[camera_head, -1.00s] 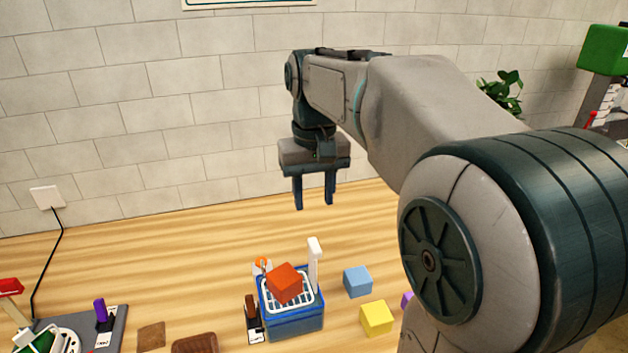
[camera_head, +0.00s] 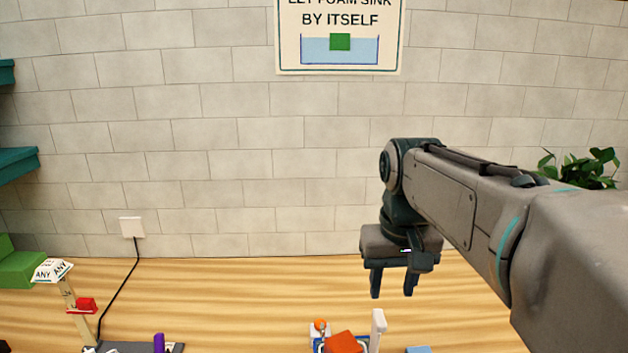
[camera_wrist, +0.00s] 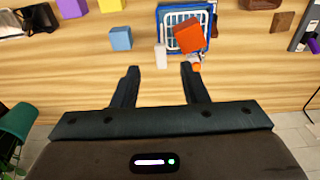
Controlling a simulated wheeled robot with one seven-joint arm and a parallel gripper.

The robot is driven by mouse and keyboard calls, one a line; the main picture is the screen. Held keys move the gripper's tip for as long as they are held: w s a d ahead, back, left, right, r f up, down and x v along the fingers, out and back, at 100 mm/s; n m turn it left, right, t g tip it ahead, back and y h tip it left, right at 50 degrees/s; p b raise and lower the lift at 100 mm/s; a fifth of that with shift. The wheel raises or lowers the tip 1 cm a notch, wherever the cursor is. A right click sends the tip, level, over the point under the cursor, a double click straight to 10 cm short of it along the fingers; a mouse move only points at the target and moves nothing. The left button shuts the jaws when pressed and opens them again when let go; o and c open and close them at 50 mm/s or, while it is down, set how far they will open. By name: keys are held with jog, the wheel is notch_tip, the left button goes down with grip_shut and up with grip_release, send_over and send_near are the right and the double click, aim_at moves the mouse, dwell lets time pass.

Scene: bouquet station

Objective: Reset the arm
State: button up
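My gripper (camera_head: 393,284) hangs from my arm on the right of the head view, fingers pointing down over the wooden table (camera_head: 240,290). It is open and empty, with a clear gap between the fingers. The wrist view also shows the two fingers (camera_wrist: 160,82) apart with bare table between them. The blue tub with a white basket (camera_wrist: 186,14) lies beyond the fingertips, apart from them. An orange-red block (camera_wrist: 189,37) rests tilted on the basket; its top shows at the bottom edge of the head view (camera_head: 343,342).
A light blue block (camera_wrist: 120,39), a yellow block (camera_wrist: 110,5) and a purple block (camera_wrist: 73,8) lie left of the tub in the wrist view. A brown block (camera_wrist: 283,21) lies right. A plant (camera_head: 580,168) stands behind my arm. A sign (camera_head: 339,35) hangs on the wall.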

jog(key=s+f+t, duration=0.2)
jog(key=s+f, duration=0.8)
jog(key=shift+f, duration=0.3)
